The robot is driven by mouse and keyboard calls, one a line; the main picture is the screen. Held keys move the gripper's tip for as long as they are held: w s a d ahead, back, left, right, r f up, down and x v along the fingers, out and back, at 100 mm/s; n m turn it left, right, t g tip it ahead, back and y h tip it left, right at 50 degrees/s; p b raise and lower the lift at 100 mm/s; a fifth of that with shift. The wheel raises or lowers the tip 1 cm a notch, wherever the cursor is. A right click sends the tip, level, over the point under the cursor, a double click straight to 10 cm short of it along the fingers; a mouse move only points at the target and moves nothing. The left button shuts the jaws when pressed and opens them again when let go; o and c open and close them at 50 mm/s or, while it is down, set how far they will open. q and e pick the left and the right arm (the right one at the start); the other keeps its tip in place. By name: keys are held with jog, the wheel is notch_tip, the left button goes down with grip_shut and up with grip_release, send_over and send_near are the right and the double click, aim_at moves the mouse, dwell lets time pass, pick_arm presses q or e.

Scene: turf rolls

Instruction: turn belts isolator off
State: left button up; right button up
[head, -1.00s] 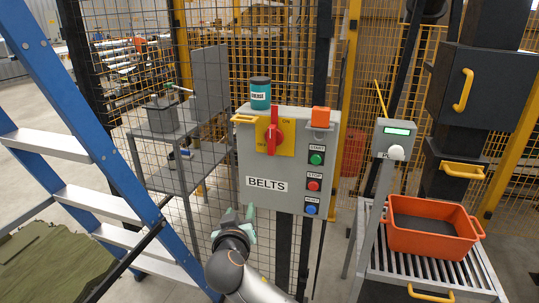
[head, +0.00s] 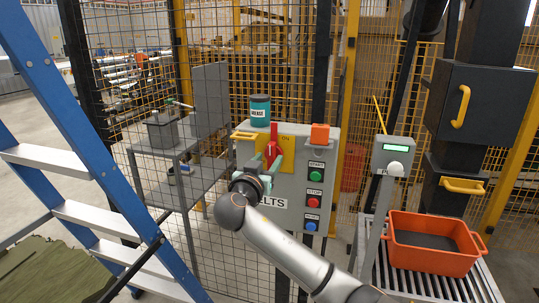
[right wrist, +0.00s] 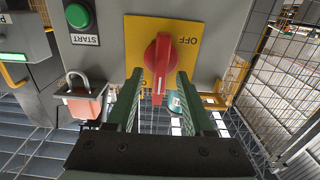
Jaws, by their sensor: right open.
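The grey BELTS box (head: 298,200) carries the isolator, a red rotary handle (head: 271,150) on a yellow plate (head: 287,147). The handle stands upright in the head view. In the right wrist view, which is upside down, the red handle (right wrist: 161,66) hangs downward, with OFF lettered on the yellow plate (right wrist: 190,35) beside it. My right gripper (head: 264,164) is at the plate, its fingers open on either side of the handle, as the right wrist view shows (right wrist: 160,78). I cannot tell whether they touch it. My left gripper is not in view.
A teal tin (head: 260,110) and an orange padlock (head: 319,134) are at the box's top. Green START (head: 315,176), red STOP (head: 313,201) and blue (head: 311,226) buttons line its right side. A blue ladder (head: 75,130) stands left. An orange crate (head: 436,262) sits on rollers at right.

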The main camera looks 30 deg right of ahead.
jog(key=shift+x, duration=1.15)
jog(key=shift+a, duration=0.1)
grip_shut()
jog(key=shift+f, duration=0.1)
